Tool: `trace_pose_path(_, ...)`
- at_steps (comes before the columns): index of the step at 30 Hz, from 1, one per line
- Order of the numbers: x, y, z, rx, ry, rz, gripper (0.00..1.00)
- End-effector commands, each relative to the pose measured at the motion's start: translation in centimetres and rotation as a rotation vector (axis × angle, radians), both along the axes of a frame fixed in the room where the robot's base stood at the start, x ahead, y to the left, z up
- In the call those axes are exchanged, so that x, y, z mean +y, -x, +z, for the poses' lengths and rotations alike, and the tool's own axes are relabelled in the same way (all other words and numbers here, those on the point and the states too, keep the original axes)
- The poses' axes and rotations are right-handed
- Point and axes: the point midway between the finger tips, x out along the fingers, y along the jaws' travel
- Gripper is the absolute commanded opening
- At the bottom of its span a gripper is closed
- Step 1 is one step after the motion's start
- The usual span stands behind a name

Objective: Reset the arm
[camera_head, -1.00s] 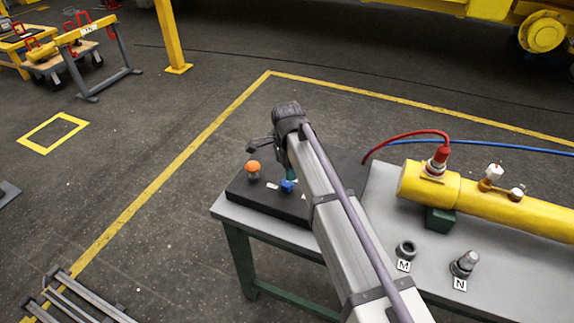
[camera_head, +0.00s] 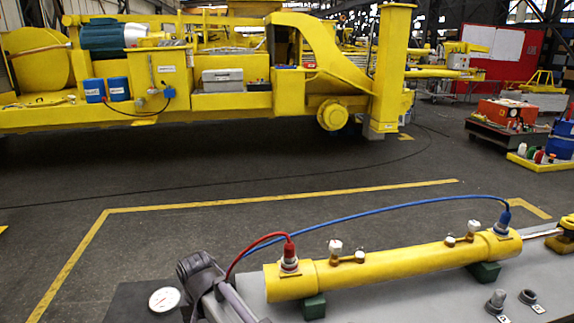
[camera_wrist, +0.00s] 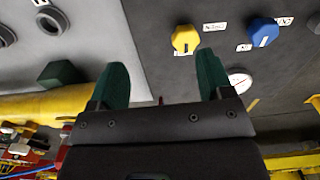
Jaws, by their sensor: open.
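My gripper (camera_wrist: 162,78) shows in the wrist view with its two green fingers apart and nothing between them. It is over the boundary between the grey table top and a dark board (camera_wrist: 170,20). A yellow knob (camera_wrist: 186,40) and a blue knob (camera_wrist: 263,32) with small labels are on the board, apart from the fingers. A white round gauge (camera_wrist: 240,80) is near the right finger and also shows at lower left in the head view (camera_head: 165,299). In the head view only part of my arm (camera_head: 215,290) shows; the gripper itself is out of sight.
A yellow cylinder (camera_head: 390,265) lies on green blocks on the grey table (camera_head: 420,300), with red (camera_head: 255,243) and blue (camera_head: 370,207) hoses attached. Small dark fittings (camera_head: 497,302) stand at front right. A large yellow machine (camera_head: 230,100) stands behind open floor.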

Motion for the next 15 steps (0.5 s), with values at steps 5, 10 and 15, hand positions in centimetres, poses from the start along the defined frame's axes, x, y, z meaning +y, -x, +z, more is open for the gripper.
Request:
trace_pose_path(5, -18.7, 0.8, 0.0, 0.000, 0.000, 0.074, 0.73)
trace_pose_path(10, -32.7, 3.8, 0.0, 0.001, 0.000, -0.108, 0.73)
trace_pose_path(15, -38.9, 3.9, 0.0, 0.001, 0.000, -0.261, 0.73)
